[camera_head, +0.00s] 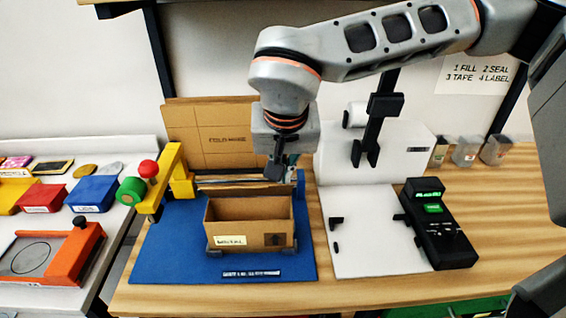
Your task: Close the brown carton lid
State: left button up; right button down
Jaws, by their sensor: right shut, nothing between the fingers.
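The brown carton (277,241) stands on the blue mat (165,260), its top open and its inside looking empty. A tall brown cardboard panel (205,130) with printed writing stands upright behind it. It looks like the raised lid, but its join to the carton is hidden. My right gripper (281,172) points down over the carton's back right side, in front of the panel's right part. It is shut and empty. I cannot tell whether it touches the cardboard. My left gripper is not in view.
A yellow tape holder (178,172) with green and red knobs stands left of the carton. A white machine (365,225) and a black device (440,225) stand on the right. Clear bins (466,152) sit behind. Bare wood lies along the front edge.

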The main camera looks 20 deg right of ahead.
aim_at(284, 192)
jog(key=shift+s+a+f+b, duration=0.3)
jog(key=shift+s+f, duration=0.2)
jog(key=shift+s, duration=0.25)
jog(key=shift+s+a+f+b, duration=0.15)
jog(key=shift+s+f+b, duration=0.3)
jog(key=shift+s, duration=0.3)
jog(key=shift+s+f, duration=0.1)
jog(key=shift+w, duration=0.2)
